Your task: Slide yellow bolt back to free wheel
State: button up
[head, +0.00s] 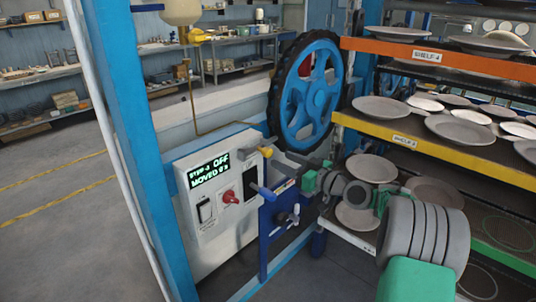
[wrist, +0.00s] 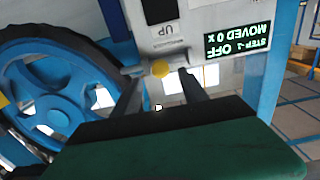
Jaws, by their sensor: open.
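The yellow bolt's knob (head: 265,152) sits at the upper right corner of the white control box, beside the blue wheel. A grey rod runs from the knob toward the wheel. The blue wheel (head: 312,90) has a dark toothed rim and stands upright behind the box. My gripper (head: 286,166) is open at the box's right side, close to the knob. In the wrist view, which looks upside down, the knob (wrist: 160,69) shows between the tips of my open gripper (wrist: 159,80). I cannot tell whether a finger touches it. The wheel (wrist: 55,95) is at the left there.
The control box (head: 222,190) has a lit display reading OFF, a red knob (head: 228,196) and switches. A blue lever (head: 262,190) sticks out below my gripper. Plate-filled shelves (head: 430,140) stand at the right. A blue post (head: 130,130) stands at the left.

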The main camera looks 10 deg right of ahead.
aim_at(271, 153)
jog(key=x, duration=0.2)
jog(key=p+x, duration=0.1)
jog(key=x, duration=0.2)
jog(key=p+x, duration=0.1)
jog(key=x, duration=0.1)
jog(key=shift+w+a+r, duration=0.25)
grip_shut()
dwell(1.1)
